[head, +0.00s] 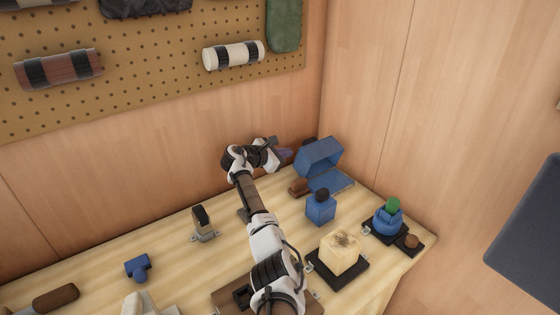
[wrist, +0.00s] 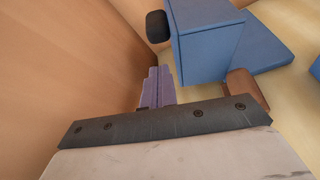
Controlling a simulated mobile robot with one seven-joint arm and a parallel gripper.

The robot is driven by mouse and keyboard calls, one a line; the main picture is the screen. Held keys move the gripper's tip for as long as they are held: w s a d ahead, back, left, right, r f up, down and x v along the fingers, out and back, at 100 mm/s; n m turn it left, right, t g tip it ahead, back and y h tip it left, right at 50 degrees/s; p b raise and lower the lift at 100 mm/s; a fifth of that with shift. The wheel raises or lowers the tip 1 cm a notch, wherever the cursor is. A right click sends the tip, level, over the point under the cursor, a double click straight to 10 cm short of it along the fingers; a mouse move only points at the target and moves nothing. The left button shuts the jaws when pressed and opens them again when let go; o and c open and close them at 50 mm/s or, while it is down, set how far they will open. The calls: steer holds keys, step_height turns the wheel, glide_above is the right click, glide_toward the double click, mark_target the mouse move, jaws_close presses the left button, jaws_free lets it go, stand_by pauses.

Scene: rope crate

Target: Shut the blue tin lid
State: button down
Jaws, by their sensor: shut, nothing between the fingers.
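The blue tin stands at the back right of the bench, its lid open. The hollow blue lid (head: 318,158) is raised and tilted up at the back of a low flat blue base (head: 332,182). In the wrist view the lid (wrist: 208,50) shows its outer side, with a black knob (wrist: 158,27) facing the wall; the base (wrist: 265,42) lies beyond. My gripper (head: 285,153) is left of the lid, close to the back wall. Its purple fingers (wrist: 159,86) are together and empty. They look apart from the lid, though the gap is hard to judge.
A brown wooden piece (wrist: 245,90) lies by the tin. In front stand a blue block with a dark knob (head: 320,208), a cream cube (head: 340,252) and a blue round pot with a green top (head: 388,220). Pegboard (head: 150,70) hangs above.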

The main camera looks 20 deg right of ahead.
mark_target(315, 154)
steer(key=b+x, duration=0.4)
steer(key=b, duration=0.1)
steer(key=shift+w+d+f, duration=0.15)
steer(key=shift+d+f, duration=0.1)
steer(key=shift+f, duration=0.05)
steer(key=shift+w+d+b, duration=0.25)
steer(key=shift+d+b, duration=0.3)
steer(key=shift+b, duration=0.05)
steer(key=shift+d, duration=0.15)
steer(key=shift+s+r, duration=0.1)
steer(key=shift+s+r+m, duration=0.15)
steer(key=shift+m, duration=0.15)
